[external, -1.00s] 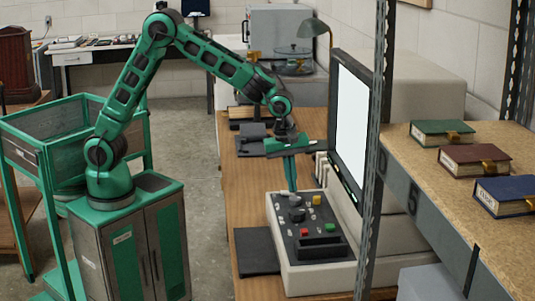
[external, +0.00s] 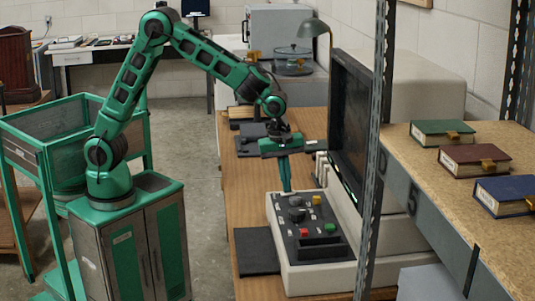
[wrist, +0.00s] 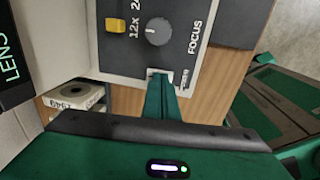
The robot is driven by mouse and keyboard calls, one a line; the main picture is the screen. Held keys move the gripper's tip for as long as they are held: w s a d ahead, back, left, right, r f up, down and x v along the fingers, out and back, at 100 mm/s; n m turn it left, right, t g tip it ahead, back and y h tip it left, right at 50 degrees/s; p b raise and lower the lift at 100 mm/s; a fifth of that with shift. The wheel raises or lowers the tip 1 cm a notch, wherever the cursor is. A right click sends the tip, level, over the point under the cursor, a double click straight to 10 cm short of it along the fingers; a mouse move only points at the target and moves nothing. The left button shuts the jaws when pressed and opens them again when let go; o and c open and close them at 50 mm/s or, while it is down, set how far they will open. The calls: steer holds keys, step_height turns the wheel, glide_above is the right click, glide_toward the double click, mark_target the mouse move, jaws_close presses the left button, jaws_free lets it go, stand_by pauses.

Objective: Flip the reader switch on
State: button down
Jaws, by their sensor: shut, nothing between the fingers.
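The reader's control panel (external: 315,225) faces up on the wooden bench, with a grey knob, a yellow button, a red button and a green button. The reader screen (external: 350,125) is dark. My gripper (external: 287,190) points down at the far-left end of the panel, fingers shut and empty. In the wrist view my fingertips (wrist: 160,78) are over a small pale-edged switch plate (wrist: 184,77) at the panel's edge, near the FOCUS knob (wrist: 158,31). The fingers hide most of the switch, so I cannot tell its position or whether they touch it.
A dark flat pad (external: 256,250) lies left of the reader. A metal rack post (external: 373,150) and a shelf with several books (external: 480,160) stand at the right.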

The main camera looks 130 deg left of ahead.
step_height(320, 180, up, 14)
steer(key=s+d, duration=0.1)
steer(key=shift+s+d, duration=0.15)
steer(key=shift+d, duration=0.05)
steer(key=shift+f, duration=0.15)
steer(key=shift+w+a, duration=0.45)
steer(key=shift+a, duration=0.1)
steer(key=f, duration=0.4)
steer(key=w+a+f, duration=0.1)
steer(key=f, duration=0.8)
steer(key=shift+w+a+f, duration=0.15)
steer(key=shift+a+f, duration=0.05)
steer(key=shift+f, duration=0.1)
steer(key=shift+f, duration=0.2)
